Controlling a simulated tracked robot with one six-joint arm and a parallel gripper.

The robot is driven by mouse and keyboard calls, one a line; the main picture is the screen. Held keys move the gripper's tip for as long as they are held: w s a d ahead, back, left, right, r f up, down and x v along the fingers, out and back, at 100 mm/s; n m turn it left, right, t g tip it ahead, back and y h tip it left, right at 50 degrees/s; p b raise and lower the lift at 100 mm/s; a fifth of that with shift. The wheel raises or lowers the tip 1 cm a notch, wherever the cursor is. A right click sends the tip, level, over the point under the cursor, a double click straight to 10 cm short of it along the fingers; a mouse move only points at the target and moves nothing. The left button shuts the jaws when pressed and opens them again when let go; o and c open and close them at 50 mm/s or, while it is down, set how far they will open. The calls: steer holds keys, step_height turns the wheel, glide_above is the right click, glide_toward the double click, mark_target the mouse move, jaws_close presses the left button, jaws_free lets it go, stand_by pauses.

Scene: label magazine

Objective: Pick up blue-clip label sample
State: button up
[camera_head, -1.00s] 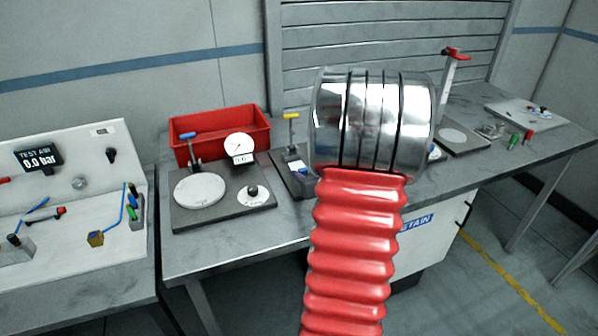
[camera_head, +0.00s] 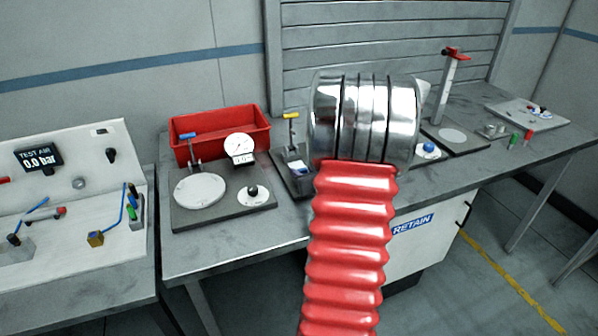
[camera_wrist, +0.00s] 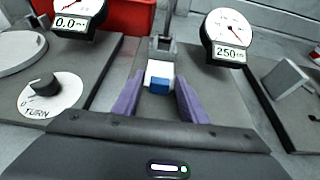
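The label sample (camera_wrist: 160,69) is a small white piece with a blue clip (camera_wrist: 159,86) on its near end, lying on a dark station plate in the wrist view. In the head view the sample (camera_head: 297,166) shows small, just left of my arm's metal end. My gripper (camera_wrist: 160,82) has two purple fingers, spread apart, one on each side of the sample. Gaps show between the fingers and the clip, and nothing is held. In the head view my fingers are hidden behind my arm.
A dial gauge reading 250 (camera_wrist: 230,54) stands close on the right. A gauge reading 0.0 (camera_wrist: 70,22) and a turn knob (camera_wrist: 44,84) are on the left. A post (camera_wrist: 162,45) rises behind the sample. A red bin (camera_head: 244,122) sits at the bench's back.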

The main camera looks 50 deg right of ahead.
steer(key=c, duration=0.5)
steer(key=shift+r, duration=0.1)
steer(key=shift+c, duration=0.2)
step_height(320, 180, up, 10)
stand_by(0.3)
stand_by(0.4)
